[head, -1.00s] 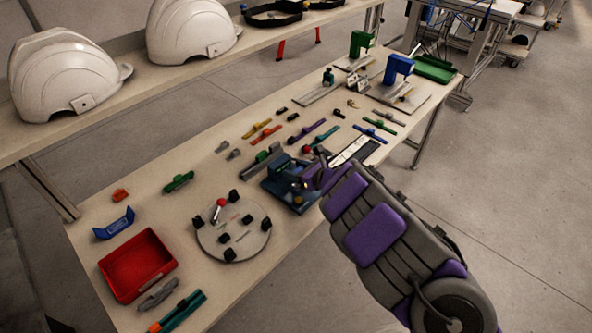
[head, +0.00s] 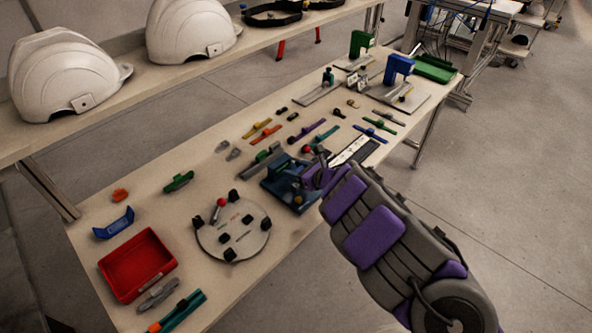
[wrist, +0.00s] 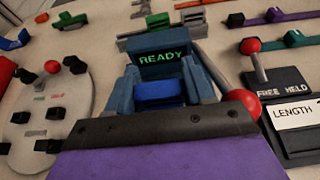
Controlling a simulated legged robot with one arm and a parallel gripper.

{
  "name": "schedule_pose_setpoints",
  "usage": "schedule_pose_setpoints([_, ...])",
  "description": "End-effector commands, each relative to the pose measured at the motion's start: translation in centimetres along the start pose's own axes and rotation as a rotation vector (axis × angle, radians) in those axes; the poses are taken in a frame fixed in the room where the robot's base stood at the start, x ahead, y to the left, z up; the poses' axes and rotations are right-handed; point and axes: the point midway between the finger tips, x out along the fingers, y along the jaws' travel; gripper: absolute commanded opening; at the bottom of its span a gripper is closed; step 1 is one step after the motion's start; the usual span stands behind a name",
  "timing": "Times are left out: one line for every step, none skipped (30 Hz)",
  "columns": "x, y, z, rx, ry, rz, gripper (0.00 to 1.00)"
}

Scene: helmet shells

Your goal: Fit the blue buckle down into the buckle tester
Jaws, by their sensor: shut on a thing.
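The buckle tester (head: 276,184) is a dark blue-grey fixture near the table's front edge. In the wrist view its screen (wrist: 162,57) reads READY in green, and side walls stand either side of a slot. The blue buckle (wrist: 160,92) shows as a bright blue piece between those walls, below the screen. My gripper (head: 314,176) is at the tester, shut on the blue buckle. The dark plate of my gripper hides the buckle's near part and the fingertips, so I cannot tell how deep it sits. A red ball knob (wrist: 243,101) is close at the tester's right.
A round grey fixture (head: 232,244) with black clamps stands left of the tester. A length gauge (wrist: 290,105) with a red-knobbed lever lies at its right. Straps and small parts lie behind. A red bin (head: 136,264) is at the near left.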

Motion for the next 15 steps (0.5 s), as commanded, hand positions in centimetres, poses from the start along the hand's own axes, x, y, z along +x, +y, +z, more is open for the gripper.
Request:
schedule_pose_setpoints([0.01, 0.0, -0.03, 0.0, 0.0, 0.0, 0.09])
schedule_pose_setpoints([0.02, 0.0, -0.05, 0.0, 0.0, 0.0, 0.09])
schedule_pose_setpoints([0.04, 0.0, -0.1, 0.0, 0.0, 0.0, 0.09])
schedule_pose_setpoints([0.06, -0.01, -0.14, 0.0, 0.0, 0.0, 0.09])
schedule_pose_setpoints([0.08, -0.01, -0.2, 0.0, 0.0, 0.0, 0.09])
schedule_pose_setpoints([0.11, -0.01, -0.28, 0.0, 0.0, 0.0, 0.09])
schedule_pose_setpoints([0.14, -0.01, -0.35, 0.001, 0.0, 0.0, 0.09])
schedule_pose_setpoints([0.16, -0.02, -0.41, 0.001, 0.0, 0.0, 0.09])
schedule_pose_setpoints([0.2, -0.02, -0.5, 0.001, 0.0, 0.0, 0.09])
schedule_pose_setpoints([0.22, -0.02, -0.56, 0.001, 0.0, 0.0, 0.09])
schedule_pose_setpoints([0.25, -0.02, -0.63, 0.001, 0.0, 0.0, 0.09])
schedule_pose_setpoints([0.28, -0.02, -0.71, 0.001, 0.0, 0.0, 0.09])
schedule_pose_setpoints([0.31, -0.02, -0.77, 0.001, 0.0, 0.0, 0.09])
schedule_pose_setpoints([0.33, -0.02, -0.83, 0.001, 0.0, 0.0, 0.09])
schedule_pose_setpoints([0.37, -0.02, -0.92, 0.001, 0.0, 0.0, 0.09])
